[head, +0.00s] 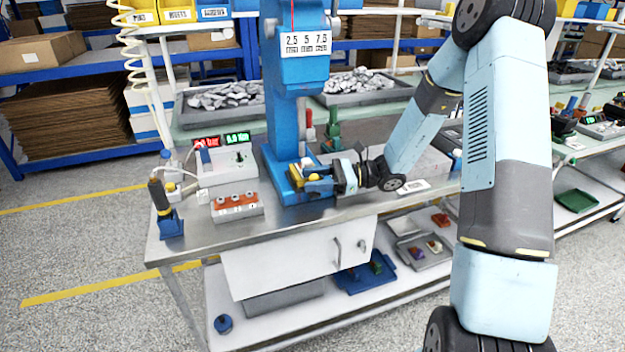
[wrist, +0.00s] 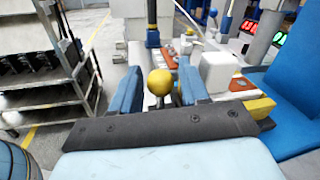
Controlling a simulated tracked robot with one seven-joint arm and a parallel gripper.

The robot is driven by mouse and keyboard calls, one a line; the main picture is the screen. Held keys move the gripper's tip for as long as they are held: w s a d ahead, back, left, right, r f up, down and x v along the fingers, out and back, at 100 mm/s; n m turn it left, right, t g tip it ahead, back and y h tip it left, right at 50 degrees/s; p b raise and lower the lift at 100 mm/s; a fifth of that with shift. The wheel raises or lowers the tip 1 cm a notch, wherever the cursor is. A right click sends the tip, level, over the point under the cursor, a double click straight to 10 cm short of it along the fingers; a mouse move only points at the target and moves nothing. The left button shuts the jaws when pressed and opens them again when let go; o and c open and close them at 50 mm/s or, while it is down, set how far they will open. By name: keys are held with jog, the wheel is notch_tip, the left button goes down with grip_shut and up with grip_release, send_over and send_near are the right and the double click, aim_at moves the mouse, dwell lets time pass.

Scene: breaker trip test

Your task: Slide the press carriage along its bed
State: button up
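The blue press (head: 297,80) stands on the workbench, with a yellow part (head: 296,182) low on its base that looks like the carriage. My gripper (head: 312,183) is at the base, right beside this part. In the wrist view, my gripper (wrist: 160,88) has its two blue fingers apart, with a yellow ball knob (wrist: 160,82) showing between them. Gaps show on both sides of the knob; I cannot tell its exact depth between the fingers. A yellow block (wrist: 259,107) shows beside the right finger. The bed is mostly hidden by my gripper and the press.
Trays of metal parts (head: 225,98) lie behind. The bench front edge is clear.

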grip_shut()
